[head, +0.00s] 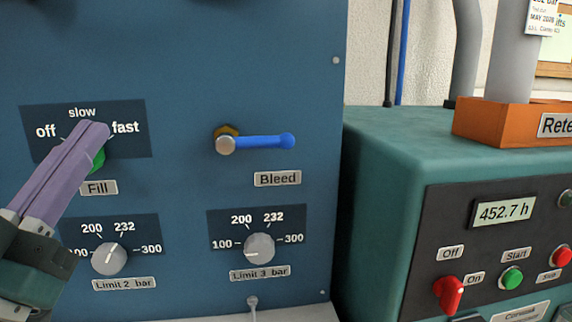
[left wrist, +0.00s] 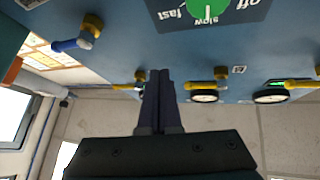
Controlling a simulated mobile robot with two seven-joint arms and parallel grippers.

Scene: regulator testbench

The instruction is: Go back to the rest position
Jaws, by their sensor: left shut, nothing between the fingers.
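My left gripper (head: 92,132) comes in from the left in the head view. Its purple fingers are shut together and empty, and they overlap the green Fill knob (head: 99,160), hiding most of it. In the left wrist view the fingers (left wrist: 159,75) point at the blue panel, and the green knob (left wrist: 207,8) shows at the top edge, apart from the fingertips in the picture. I cannot tell how near the fingers are to the panel. My right gripper is in neither view.
The blue panel (head: 180,60) carries a blue Bleed lever (head: 265,142) pointing right and two grey Limit knobs (head: 109,259), (head: 259,248). A green machine (head: 400,145) with a red switch (head: 449,294) stands at the right. Yellow-handled valves and gauges (left wrist: 203,97) show in the left wrist view.

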